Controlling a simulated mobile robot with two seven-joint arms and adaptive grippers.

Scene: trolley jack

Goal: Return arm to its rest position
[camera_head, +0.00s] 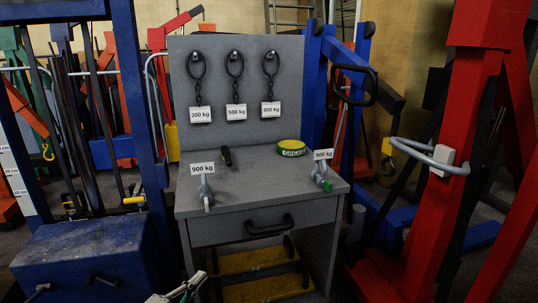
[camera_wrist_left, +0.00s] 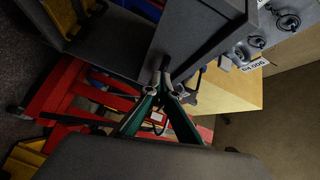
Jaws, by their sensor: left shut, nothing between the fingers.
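My left gripper (camera_head: 192,284) shows at the bottom edge of the head view, in front of the grey cabinet and low beside its left side. Only its front end is in the picture; the rest of the left arm is cut off. In the left wrist view my left gripper (camera_wrist_left: 165,66) has its dark fingertips together with nothing between them, and its green links spread behind. The fingertips overlap a dark grey panel there; I cannot tell whether they touch it. My right gripper is in neither view.
The grey cabinet (camera_head: 257,188) has a black-handled drawer (camera_head: 220,231), shackles and a yellow-green tape roll (camera_head: 291,148) on top. Labelled slings hang on its back panel (camera_head: 285,60). A blue block (camera_head: 85,255) stands left, a red post (camera_head: 450,120) right. Yellow steps (camera_head: 262,262) sit underneath.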

